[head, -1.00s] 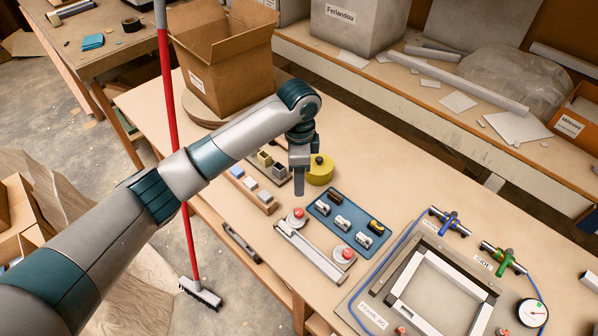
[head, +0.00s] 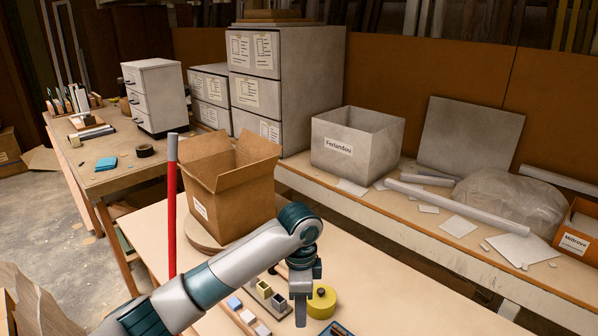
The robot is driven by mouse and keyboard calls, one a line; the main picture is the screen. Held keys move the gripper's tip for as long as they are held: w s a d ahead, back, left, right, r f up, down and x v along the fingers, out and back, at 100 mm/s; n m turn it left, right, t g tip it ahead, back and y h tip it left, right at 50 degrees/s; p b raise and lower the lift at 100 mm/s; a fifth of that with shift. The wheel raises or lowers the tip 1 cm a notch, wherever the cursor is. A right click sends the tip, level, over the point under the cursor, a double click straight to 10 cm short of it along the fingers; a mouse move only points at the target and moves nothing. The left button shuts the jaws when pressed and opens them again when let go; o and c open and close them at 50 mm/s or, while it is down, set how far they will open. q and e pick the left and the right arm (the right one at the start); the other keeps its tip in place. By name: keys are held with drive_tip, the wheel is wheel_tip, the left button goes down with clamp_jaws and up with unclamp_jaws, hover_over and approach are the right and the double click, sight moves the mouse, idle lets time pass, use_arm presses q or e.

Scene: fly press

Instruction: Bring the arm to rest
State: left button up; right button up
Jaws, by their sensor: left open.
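My left arm comes in from the lower left in the head view and bends down at the wrist. My left gripper (head: 301,311) points down over the workbench (head: 390,275), and its fingers look empty. It is just left of a yellow round object (head: 322,301) with a dark knob; I cannot tell whether they touch. The fingertips are near the lower edge of the view. My right gripper is not in view.
A wooden rack with small blocks (head: 248,318) lies left of the gripper. An open cardboard box (head: 230,185) stands behind the arm. A red pole (head: 172,215) rises at the left. A back shelf holds a grey Ferlandou box (head: 356,145).

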use_arm(q)
drive_tip(key=s+a+f+n+t+h, duration=0.1)
drive_tip(key=s+f+n+h, duration=0.45)
drive_tip(key=s+f, duration=0.95)
drive_tip(key=s+a+f+n+t+y, duration=0.1)
drive_tip(key=s+a+n+y, duration=0.3)
drive_tip(key=s+a, duration=0.65)
drive_tip(key=s+a+f+n+t+y, duration=0.1)
drive_tip(key=s+a+n+t, duration=0.1)
drive_tip(key=s+a+n, duration=0.65)
drive_tip(key=s+a+f+m+g+b, duration=0.1)
drive_tip(key=s+f+b, duration=0.1)
drive_tip(key=f, duration=1.4)
drive_tip(key=s+a+f+m+g+b, duration=0.1)
drive_tip(key=a+f, duration=0.1)
drive_tip(key=f, duration=1.5)
drive_tip(key=s+a+f+g+b, duration=0.1)
drive_tip(key=s+a+f+b, duration=0.2)
drive_tip(key=s+f, duration=1.4)
drive_tip(key=shift+s+f+m, duration=0.3)
drive_tip(key=shift+f, duration=0.65)
